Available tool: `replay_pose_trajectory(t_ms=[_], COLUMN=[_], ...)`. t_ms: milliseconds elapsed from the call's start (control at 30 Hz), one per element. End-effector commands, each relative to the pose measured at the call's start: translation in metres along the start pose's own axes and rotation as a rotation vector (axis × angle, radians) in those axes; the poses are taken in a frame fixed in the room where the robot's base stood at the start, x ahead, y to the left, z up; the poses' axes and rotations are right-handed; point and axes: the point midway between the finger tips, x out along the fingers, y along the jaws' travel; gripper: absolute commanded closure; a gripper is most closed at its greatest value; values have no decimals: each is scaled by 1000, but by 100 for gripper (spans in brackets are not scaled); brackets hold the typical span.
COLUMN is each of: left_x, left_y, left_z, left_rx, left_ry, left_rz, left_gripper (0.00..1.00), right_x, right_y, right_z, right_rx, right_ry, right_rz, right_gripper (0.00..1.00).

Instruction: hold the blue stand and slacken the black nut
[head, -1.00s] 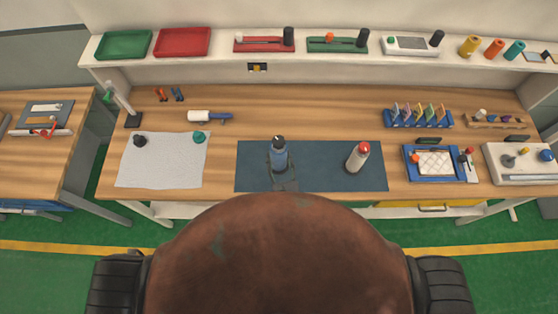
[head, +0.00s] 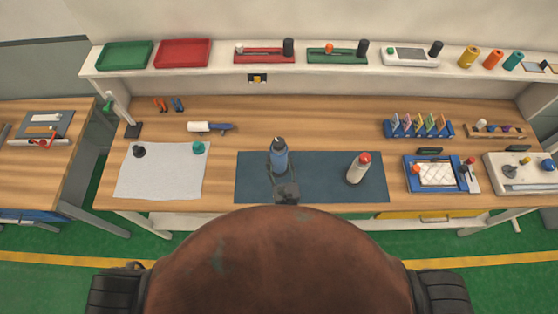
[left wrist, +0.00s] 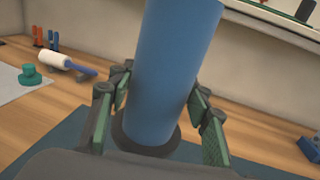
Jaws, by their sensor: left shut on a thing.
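The blue stand (head: 279,160) is an upright blue cylinder over the dark mat (head: 325,180), with the black nut (head: 278,143) as its dark top. My left gripper (head: 285,180) is at the near side of the stand, low on it. In the left wrist view the blue stand (left wrist: 165,75) rises between the two green-padded fingers of my left gripper (left wrist: 158,125), which is shut on it. A dark ring shows around its lower end there; its top is out of that view. My right gripper is not in view.
A blue tray (head: 432,187) is further right.

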Motion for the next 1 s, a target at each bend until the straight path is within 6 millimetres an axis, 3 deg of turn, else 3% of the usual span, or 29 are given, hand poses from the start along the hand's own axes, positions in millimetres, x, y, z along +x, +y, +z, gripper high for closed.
replay_pose_trajectory(t_ms=[1000], left_x=[0], left_y=[-1], left_z=[-17], left_rx=[-2], left_ry=[-6], left_rz=[0], left_gripper=[100], right_x=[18], right_y=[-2], right_z=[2], right_rx=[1], right_ry=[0], right_rz=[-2], right_gripper=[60])
